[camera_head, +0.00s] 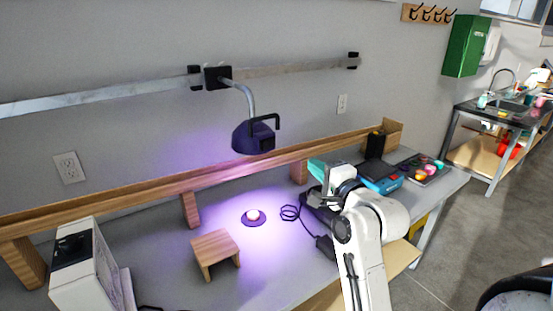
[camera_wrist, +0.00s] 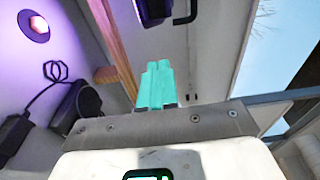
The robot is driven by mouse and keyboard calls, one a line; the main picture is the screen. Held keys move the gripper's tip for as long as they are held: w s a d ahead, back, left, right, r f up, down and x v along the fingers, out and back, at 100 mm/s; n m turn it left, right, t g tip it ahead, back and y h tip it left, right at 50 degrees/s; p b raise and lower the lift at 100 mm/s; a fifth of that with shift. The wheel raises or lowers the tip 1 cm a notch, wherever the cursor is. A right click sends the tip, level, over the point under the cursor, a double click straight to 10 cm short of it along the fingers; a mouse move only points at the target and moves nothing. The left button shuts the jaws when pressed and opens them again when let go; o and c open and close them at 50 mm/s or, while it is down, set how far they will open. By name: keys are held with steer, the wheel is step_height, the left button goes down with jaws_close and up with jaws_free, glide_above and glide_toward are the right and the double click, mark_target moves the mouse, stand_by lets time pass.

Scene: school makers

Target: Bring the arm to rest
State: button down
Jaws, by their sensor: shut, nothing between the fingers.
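My gripper (camera_head: 318,171) has teal fingers and is at the end of my white arm, above the right half of the grey workbench (camera_head: 285,275). In the wrist view its teal fingers (camera_wrist: 157,84) are together, shut and empty. The arm is bent and reaches over the bench's front edge. It hides part of the bench and of the things behind it.
A dark purple lamp (camera_head: 254,136) hangs from a wall rail over a small pale round object on a purple disc (camera_head: 254,223). A small wooden stand (camera_head: 215,246), a white machine (camera_head: 88,270), a black cable and a blue device (camera_head: 380,177) are on the bench. Open floor lies right.

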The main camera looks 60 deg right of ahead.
steer(key=w+a+f+n+g+y, duration=0.1)
steer(key=w+a+f+n+y, duration=0.1)
steer(key=a+f+n+y, duration=0.3)
steer(key=w+a+f+n+g+y, duration=0.1)
steer(key=w+a+f+n+g, duration=0.15)
steer(key=a+f, duration=0.4)
steer(key=w+a+f+n+g+y, duration=0.1)
steer(key=a+f+n+y, duration=0.1)
steer(key=a+f+n, duration=0.4)
steer(key=s+a+f+n+g+y, duration=0.3)
steer(key=s+a+f+n+g, duration=0.5)
steer(key=s+a+f+n, duration=0.4)
step_height(320, 180, down, 3)
steer(key=shift+s+a, duration=0.9)
steer(key=shift+a, duration=0.35)
